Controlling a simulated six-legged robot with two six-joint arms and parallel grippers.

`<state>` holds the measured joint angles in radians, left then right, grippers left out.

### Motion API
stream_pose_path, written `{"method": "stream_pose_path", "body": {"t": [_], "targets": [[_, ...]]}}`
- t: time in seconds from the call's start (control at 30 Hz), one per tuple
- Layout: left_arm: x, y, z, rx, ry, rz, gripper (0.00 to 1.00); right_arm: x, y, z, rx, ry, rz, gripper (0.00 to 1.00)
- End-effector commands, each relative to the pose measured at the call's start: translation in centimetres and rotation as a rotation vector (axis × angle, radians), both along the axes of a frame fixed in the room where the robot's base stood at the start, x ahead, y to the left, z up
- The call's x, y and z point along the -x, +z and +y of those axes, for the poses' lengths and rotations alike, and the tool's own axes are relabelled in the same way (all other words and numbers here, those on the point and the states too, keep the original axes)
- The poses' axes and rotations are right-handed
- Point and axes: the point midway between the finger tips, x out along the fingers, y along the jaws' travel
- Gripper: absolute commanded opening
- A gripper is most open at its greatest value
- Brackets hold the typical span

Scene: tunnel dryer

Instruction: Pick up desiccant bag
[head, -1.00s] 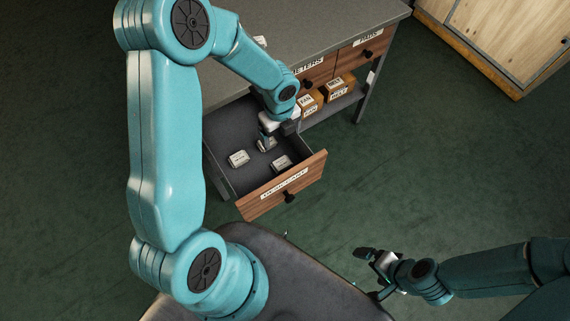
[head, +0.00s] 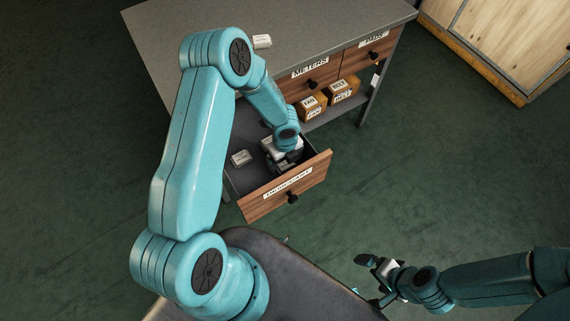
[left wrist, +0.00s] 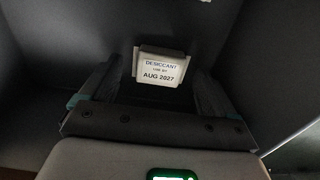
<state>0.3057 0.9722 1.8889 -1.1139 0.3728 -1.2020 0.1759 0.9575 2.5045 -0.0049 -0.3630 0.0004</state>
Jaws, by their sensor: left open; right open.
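The open drawer labelled DESICCANT (head: 262,208) holds white desiccant bags. One bag (head: 241,157) lies in its left part, in plain view. My left gripper (head: 282,164) is open and reaches down into the drawer's right part, hiding what lies beneath it in the head view. In the left wrist view, a white bag labelled DESICCANT, USE BY AUG 2027 (left wrist: 160,68) shows between and beyond the two spread fingers; I cannot tell if they touch it. My right gripper (head: 377,265) is open and empty, out over the floor at the lower right.
The grey worktop (head: 300,25) stands above the drawer, with a white packet (head: 262,41) on it. Shut drawers labelled METERS (head: 315,84) and PADS (head: 370,54) are to the right. Small labelled boxes (head: 312,107) sit on a shelf below them.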

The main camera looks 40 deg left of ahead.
Motion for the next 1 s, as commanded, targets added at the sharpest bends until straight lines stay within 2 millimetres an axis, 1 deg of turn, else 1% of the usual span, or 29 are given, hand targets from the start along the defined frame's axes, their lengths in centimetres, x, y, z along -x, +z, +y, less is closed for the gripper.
{"method": "stream_pose_path", "body": {"t": [0.03, 0.1, 0.3, 0.37, 0.4, 0.5, 0.73, 0.83, 0.93, 1.0], "targets": [[0.1, -0.6, 0.0, 0.001, -0.001, 0.001, 0.89, 0.0, -0.1, 0.0, 0.000, 0.000, 0.000, 1.00], [0.0, -0.8, 0.0, 0.000, 0.000, 0.000, 0.89, 0.0, -0.1, 0.0, 0.000, 0.000, 0.000, 1.00], [0.0, -0.8, 0.0, 0.000, 0.000, 0.000, 0.89, 0.0, -0.1, 0.0, 0.000, 0.000, 0.000, 1.00], [0.0, -0.8, 0.0, 0.000, 0.000, 0.000, 0.70, 0.0, -0.1, 0.0, 0.000, 0.000, 0.000, 1.00], [0.0, -0.8, 0.0, 0.000, 0.000, 0.000, 0.57, 0.0, -0.1, 0.0, 0.000, 0.000, 0.000, 1.00], [0.0, -0.8, 0.0, 0.000, 0.000, 0.000, 0.29, 0.0, -0.1, 0.0, 0.000, 0.000, 0.000, 1.00], [0.0, -0.8, 0.0, 0.000, 0.000, 0.000, 0.29, 0.0, -0.1, 0.0, 0.000, 0.000, 0.000, 1.00], [0.0, -0.5, 0.0, -0.001, 0.000, 0.000, 0.29, 0.0, 0.0, 0.0, 0.000, 0.000, 0.000, 1.00], [0.0, 0.4, 0.0, -0.001, -0.001, -0.001, 0.29, 0.0, 0.2, 0.0, 0.000, 0.000, 0.000, 1.00], [-0.1, 1.4, 0.0, -0.001, 0.000, -0.003, 0.29, 0.0, 0.4, 0.0, 0.000, 0.000, 0.000, 1.00]]}}
